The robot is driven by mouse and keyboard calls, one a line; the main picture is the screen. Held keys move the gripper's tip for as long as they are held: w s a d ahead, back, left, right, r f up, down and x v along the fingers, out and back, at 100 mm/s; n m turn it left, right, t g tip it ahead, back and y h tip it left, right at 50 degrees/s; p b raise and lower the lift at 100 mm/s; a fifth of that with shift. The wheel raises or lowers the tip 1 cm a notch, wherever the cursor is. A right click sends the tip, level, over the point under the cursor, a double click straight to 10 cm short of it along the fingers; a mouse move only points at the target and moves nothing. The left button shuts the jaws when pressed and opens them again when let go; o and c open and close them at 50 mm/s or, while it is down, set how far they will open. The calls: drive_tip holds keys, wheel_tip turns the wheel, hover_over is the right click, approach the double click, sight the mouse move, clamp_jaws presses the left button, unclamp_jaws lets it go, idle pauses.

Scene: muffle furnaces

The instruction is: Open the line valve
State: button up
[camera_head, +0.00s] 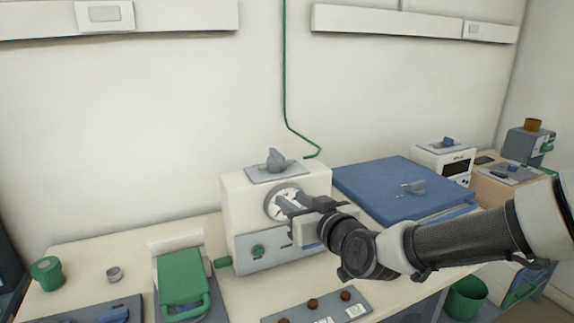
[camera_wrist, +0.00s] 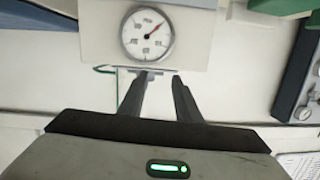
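A white box unit (camera_head: 235,200) stands on the bench with a round dial gauge (camera_head: 279,205) on its front. I cannot tell which is the line valve. My gripper (camera_head: 284,203) is in front of the gauge.
A thin green pipe (camera_head: 286,90) runs down the wall behind the box. A blue slab-like unit (camera_head: 400,185) is to the right, and a green-lidded device (camera_head: 182,275) to the left. A panel with brown knobs (camera_head: 312,303) lies in front. A green bin (camera_head: 466,297) stands lower right.

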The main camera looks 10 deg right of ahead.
sight(280, 157)
wheel_tip(280, 157, up, 5)
drive_tip(key=d+t, duration=0.2)
drive_tip(key=d, duration=0.1)
drive_tip(key=b+x, duration=0.2)
drive_tip(key=x, duration=1.4)
drive_tip(key=shift+w+f, duration=0.15)
drive_tip(key=shift+w, duration=0.05)
clamp_jaws()
